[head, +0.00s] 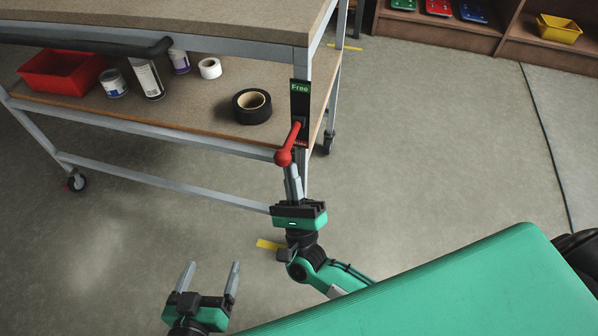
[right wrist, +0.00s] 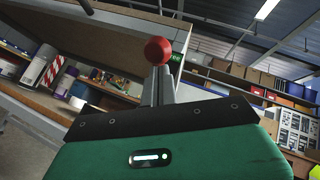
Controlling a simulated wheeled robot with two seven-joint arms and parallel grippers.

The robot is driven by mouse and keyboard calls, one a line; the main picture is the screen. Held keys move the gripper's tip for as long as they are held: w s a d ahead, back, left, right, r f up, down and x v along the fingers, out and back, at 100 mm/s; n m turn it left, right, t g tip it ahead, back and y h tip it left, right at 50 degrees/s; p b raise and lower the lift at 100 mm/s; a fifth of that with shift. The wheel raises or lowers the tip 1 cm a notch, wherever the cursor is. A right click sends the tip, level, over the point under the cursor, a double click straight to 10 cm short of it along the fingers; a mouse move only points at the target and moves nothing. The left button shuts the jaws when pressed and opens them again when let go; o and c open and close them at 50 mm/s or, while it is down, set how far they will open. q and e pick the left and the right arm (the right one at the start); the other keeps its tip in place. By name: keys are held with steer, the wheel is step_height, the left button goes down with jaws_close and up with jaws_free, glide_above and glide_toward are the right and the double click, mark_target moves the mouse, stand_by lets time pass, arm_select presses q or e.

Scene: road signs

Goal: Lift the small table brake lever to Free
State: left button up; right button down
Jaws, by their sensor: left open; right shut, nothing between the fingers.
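The brake lever (head: 289,146) is red with a round ball knob. It sits on a black plate (head: 300,103) on the corner leg of the small table (head: 180,122). The plate has a green "Free" label at its top and a red label low down; the lever points down, its knob near the red label. My right gripper (head: 291,170) is shut and empty, pointing up with its fingertips right under the knob. In the right wrist view the red knob (right wrist: 158,50) shows just above the fingertips; I cannot tell whether they touch. My left gripper (head: 208,268) is open and empty, low over the floor.
The table's lower shelf holds a red bin (head: 62,71), cans, a white roll (head: 210,68) and a roll of black tape (head: 252,106). The table stands on castors. A wooden shelf (head: 440,30) with coloured bins stands at the back right. The floor between is clear apart from a cable (head: 548,140).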

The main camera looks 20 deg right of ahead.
mark_target(291, 158)
arm_select(q)
steer(key=s+a+g+y+p, duration=0.65)
steer(key=a+g, duration=0.35)
steer(key=a, duration=0.3)
arm_select(e)
step_height(291, 158, up, 6)
steer(key=m+g+h+p, duration=0.1)
steer(key=m+g, duration=0.1)
steer(key=m+g+h+p, duration=0.1)
steer(key=m+g, duration=0.1)
steer(key=shift+r+g+h+p, duration=0.2)
steer(key=shift+g+h+p, duration=0.2)
arm_select(q)
step_height(291, 158, down, 8)
steer(key=w+g+p, duration=0.1)
steer(key=shift+d+r+n, duration=0.2)
steer(key=shift+d+n, duration=0.1)
steer(key=shift+d, duration=0.05)
arm_select(e)
steer(key=shift+w+d+r, duration=0.1)
steer(key=shift+w+r, duration=0.05)
steer(key=shift+r, duration=0.35)
